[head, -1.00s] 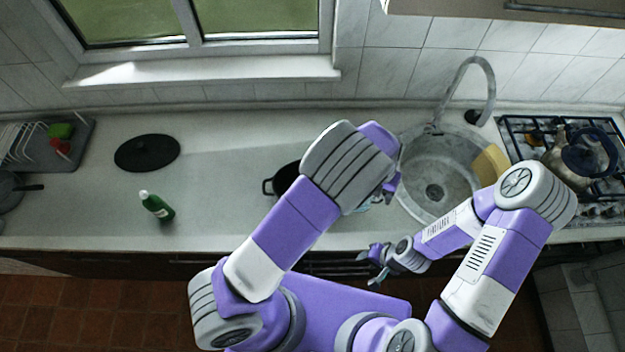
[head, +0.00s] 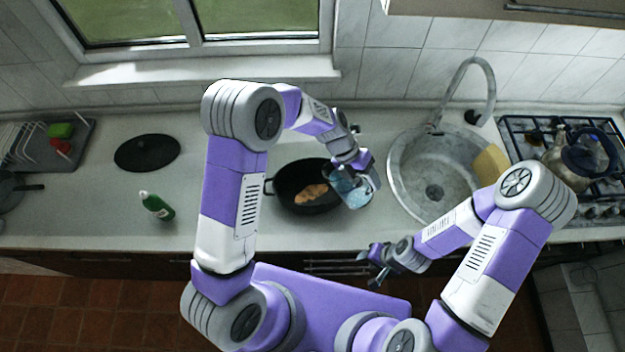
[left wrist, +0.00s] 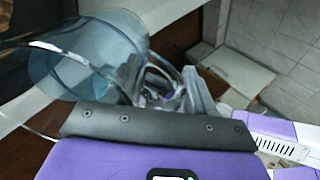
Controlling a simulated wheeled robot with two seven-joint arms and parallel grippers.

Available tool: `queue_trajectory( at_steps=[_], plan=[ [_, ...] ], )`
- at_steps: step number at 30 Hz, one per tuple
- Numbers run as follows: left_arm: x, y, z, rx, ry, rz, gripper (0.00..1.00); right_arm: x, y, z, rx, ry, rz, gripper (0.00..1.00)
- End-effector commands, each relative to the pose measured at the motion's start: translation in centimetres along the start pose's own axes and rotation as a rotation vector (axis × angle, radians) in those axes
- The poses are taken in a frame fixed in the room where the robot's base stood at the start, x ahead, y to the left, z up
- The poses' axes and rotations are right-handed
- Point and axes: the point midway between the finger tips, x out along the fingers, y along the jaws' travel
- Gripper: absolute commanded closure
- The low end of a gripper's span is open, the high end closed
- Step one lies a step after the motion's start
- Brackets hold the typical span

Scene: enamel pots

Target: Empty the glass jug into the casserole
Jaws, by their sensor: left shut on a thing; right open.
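The black casserole (head: 290,204) stands open on the counter, with a brown piece of food (head: 312,193) inside. The bluish glass jug (head: 355,192) is at the casserole's right rim. My left gripper (head: 365,172) is shut on the jug. In the left wrist view the jug (left wrist: 85,62) is at the upper left, with its handle between the fingers (left wrist: 175,85). I cannot tell its exact tilt or how much it contains. My right gripper (head: 374,266) is open and empty, low in front of the counter edge.
A black lid (head: 147,152) and a green bottle (head: 156,206) are on the left counter. A dish rack (head: 40,145) is at the far left. The sink (head: 412,178) is right of the jug, and a kettle (head: 572,160) stands on the stove.

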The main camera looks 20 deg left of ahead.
Motion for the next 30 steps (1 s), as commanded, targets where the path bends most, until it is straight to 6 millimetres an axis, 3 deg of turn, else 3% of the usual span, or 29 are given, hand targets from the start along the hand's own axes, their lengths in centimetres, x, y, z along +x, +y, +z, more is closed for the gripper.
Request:
queue_trajectory(
  at_steps=[30],
  plan=[
    [-0.5, 1.8, 0.1, 0.0, 0.0, -0.261, 1.0, 0.1, 0.0, 0.0, 0.0, 0.0, 0.0, 0.57]
  ],
)
